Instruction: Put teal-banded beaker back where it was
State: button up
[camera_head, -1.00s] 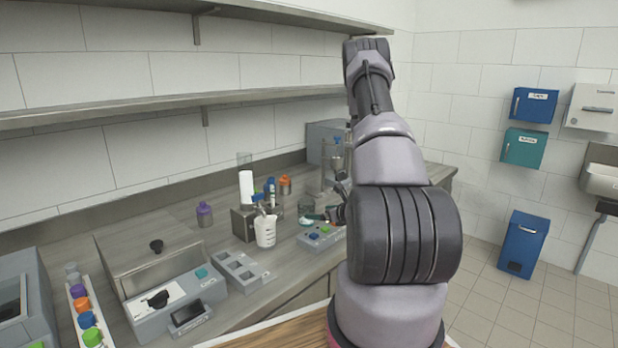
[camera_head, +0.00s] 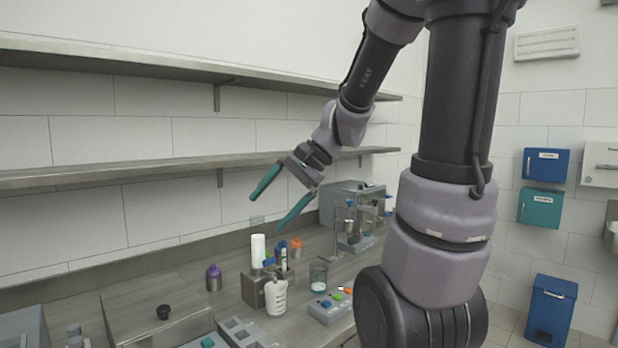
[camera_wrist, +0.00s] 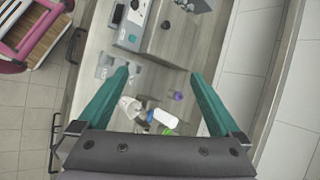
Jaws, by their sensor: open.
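My gripper (camera_head: 267,212) is open and empty, raised well above the counter, up and left of the beaker. In the wrist view the two teal fingers of my gripper (camera_wrist: 160,74) are spread wide with nothing between them but the counter below. I cannot pick out the beaker in the wrist view.
Apparatus with glassware (camera_head: 350,228) stands behind. A wall shelf (camera_head: 120,176) runs close behind my gripper.

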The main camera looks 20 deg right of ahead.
jog(key=s+d+r+n+t+h, duration=0.3)
jog(key=s+d+r+n+h, duration=0.1)
jog(key=s+r, duration=0.3)
jog(key=shift+s+d+n+t+h, duration=0.4)
jog(key=shift+s+n+h, duration=0.25)
jog(key=shift+n, duration=0.25)
dwell(0.5)
